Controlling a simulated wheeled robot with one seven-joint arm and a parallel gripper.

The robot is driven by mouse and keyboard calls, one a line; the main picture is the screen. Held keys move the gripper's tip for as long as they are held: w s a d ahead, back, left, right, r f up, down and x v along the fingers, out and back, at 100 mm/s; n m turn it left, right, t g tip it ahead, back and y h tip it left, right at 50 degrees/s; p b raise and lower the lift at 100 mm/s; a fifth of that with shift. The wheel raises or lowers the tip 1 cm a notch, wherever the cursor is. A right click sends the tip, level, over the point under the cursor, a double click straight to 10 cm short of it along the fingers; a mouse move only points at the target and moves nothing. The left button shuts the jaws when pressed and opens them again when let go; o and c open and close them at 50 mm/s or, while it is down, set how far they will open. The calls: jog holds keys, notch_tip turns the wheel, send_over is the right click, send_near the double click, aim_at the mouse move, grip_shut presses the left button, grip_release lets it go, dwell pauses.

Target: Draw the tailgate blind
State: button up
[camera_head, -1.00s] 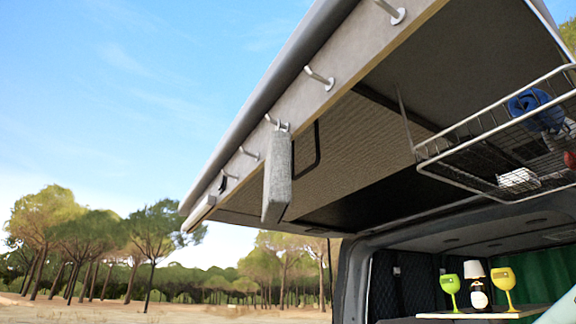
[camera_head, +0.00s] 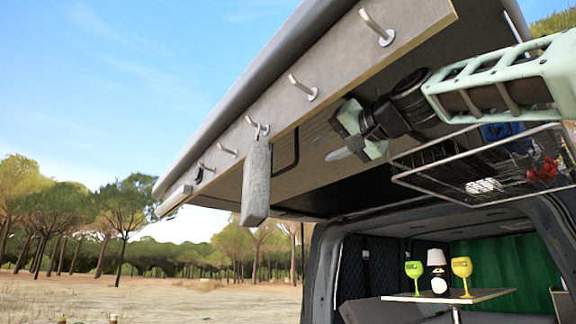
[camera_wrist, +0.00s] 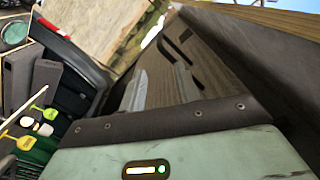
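The tailgate (camera_head: 330,75) is raised overhead, with a brown woven panel on its underside, which may be the blind (camera_head: 316,135); it also shows in the wrist view (camera_wrist: 225,60). A black loop handle (camera_head: 297,148) is on that underside, left of my gripper. A dark loop, likely the same handle, shows beyond the fingers in the wrist view (camera_wrist: 178,50). My gripper (camera_head: 345,136) is raised under the tailgate, fingers apart and empty. In the wrist view its two fingers (camera_wrist: 160,72) stand with a gap between them, short of the handle.
Metal hooks (camera_head: 303,88) line the tailgate edge; a grey cloth-like item (camera_head: 256,182) hangs from one, left of the handle. A wire basket (camera_head: 480,165) hangs below my arm. A table (camera_head: 490,296) with two goblets and a lamp stands inside the van.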

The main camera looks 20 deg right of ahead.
aim_at(297, 163)
jog(key=p+x, duration=0.8)
jog(key=x, duration=0.6)
jog(key=shift+w+a+f, duration=0.1)
jog(key=shift+w, duration=0.35)
